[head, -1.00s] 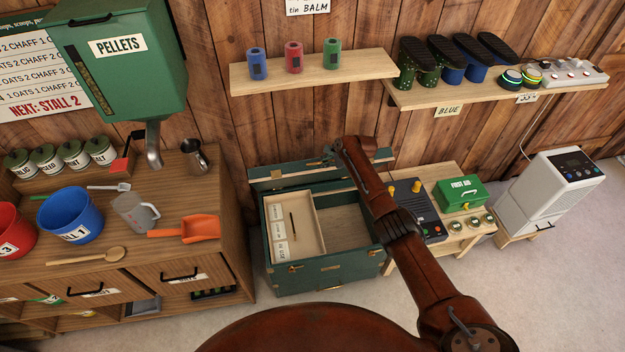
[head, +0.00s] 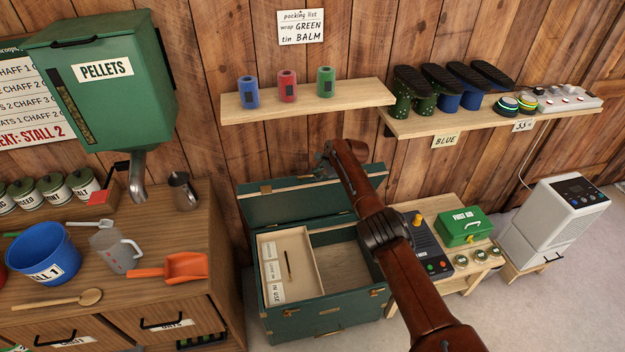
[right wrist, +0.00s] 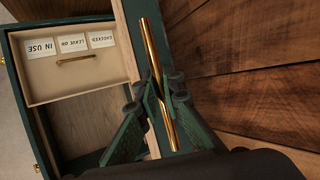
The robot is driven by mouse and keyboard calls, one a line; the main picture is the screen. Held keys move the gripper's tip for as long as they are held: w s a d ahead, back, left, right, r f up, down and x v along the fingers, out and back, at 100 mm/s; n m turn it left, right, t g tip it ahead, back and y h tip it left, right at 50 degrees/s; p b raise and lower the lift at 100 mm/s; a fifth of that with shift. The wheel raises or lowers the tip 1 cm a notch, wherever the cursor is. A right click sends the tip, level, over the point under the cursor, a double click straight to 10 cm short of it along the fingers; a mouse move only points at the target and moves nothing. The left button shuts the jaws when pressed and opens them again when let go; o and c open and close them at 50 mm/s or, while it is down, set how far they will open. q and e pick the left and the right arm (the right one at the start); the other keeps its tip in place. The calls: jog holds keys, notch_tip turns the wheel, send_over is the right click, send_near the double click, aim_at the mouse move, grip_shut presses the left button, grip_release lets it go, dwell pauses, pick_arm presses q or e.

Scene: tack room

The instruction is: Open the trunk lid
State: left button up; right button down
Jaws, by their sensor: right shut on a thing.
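The green trunk (head: 325,318) stands on the floor with its lid (head: 285,205) raised, leaning up near the plank wall. Its inside shows a pale tray (head: 290,250) at the left and an empty-looking wooden bottom at the right. My right gripper (head: 325,166) is at the lid's upper edge, partly hidden behind my arm. In the right wrist view, the gripper (right wrist: 157,92) is shut on a brass bar (right wrist: 150,38) along the lid (right wrist: 128,45). My left gripper is out of view.
A wooden cabinet (head: 225,290) with a blue bucket (head: 42,252) and an orange scoop (head: 180,267) stands left. A low bench with a green first aid box (head: 463,226) stands right. A shelf (head: 300,97) juts out above the lid.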

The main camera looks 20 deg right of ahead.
jog(key=shift+w+r, duration=0.1)
jog(key=c, duration=2)
grip_release()
jog(key=shift+c, duration=0.2)
jog(key=shift+a, duration=0.15)
jog(key=shift+a+r, duration=0.1)
jog(key=shift+r, duration=0.05)
jog(key=shift+s+r, duration=0.25)
jog(key=shift+s, duration=0.05)
jog(key=v, duration=1.1)
jog(key=shift+d, duration=0.4)
